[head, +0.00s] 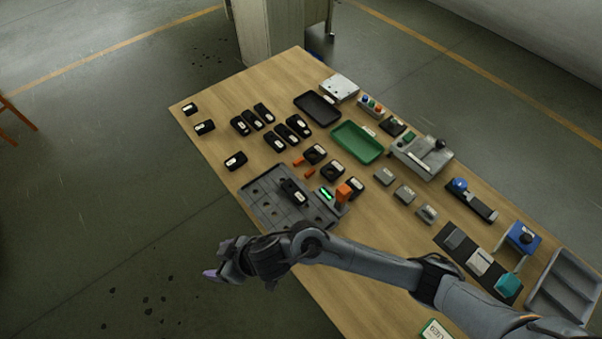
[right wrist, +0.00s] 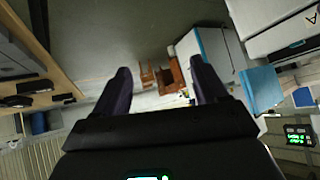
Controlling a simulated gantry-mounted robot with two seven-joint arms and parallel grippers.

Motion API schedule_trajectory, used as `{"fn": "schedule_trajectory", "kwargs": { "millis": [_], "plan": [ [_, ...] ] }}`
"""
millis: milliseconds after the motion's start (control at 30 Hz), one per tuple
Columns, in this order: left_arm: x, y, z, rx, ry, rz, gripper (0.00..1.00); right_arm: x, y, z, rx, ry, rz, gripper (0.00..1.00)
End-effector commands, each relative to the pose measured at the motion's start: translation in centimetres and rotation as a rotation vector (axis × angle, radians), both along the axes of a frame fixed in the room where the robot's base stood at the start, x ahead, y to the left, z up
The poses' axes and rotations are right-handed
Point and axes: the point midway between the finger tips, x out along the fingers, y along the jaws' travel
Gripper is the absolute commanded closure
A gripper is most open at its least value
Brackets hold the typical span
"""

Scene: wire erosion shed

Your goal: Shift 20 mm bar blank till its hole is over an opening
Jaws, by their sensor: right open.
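A grey plate (head: 262,210) with several round openings lies at the near left part of the wooden table. A black bar blank with a white label (head: 294,191) lies on it; the label is too small to read, and I cannot make out its hole. My right gripper (head: 212,274) is past the table's left edge, over the floor and apart from the plate. In the right wrist view its two dark fingers (right wrist: 162,85) are spread with nothing between them. My right forearm passes just in front of the plate's near edge. My left gripper is not in view.
Several black labelled blocks (head: 241,125) stand beyond the plate. An orange block (head: 343,192) and a green-lit device (head: 327,194) stand at its right. A green tray (head: 357,142) and a black tray (head: 317,108) lie further back.

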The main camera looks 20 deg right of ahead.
Motion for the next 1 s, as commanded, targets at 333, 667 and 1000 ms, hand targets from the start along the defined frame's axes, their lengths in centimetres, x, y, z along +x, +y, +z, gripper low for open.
{"fn": "schedule_trajectory", "kwargs": {
  "millis": [333,667,1000],
  "plan": [
    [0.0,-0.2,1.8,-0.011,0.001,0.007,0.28,3.4,-4.7,-2.5,-0.201,0.223,0.073,0.28],
    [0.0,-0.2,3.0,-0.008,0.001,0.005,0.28,8.8,-17.9,-0.3,-0.439,0.489,-0.194,0.28],
    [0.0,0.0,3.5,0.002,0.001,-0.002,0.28,11.0,-25.6,3.5,-0.525,0.616,-0.437,0.28]
  ]
}}
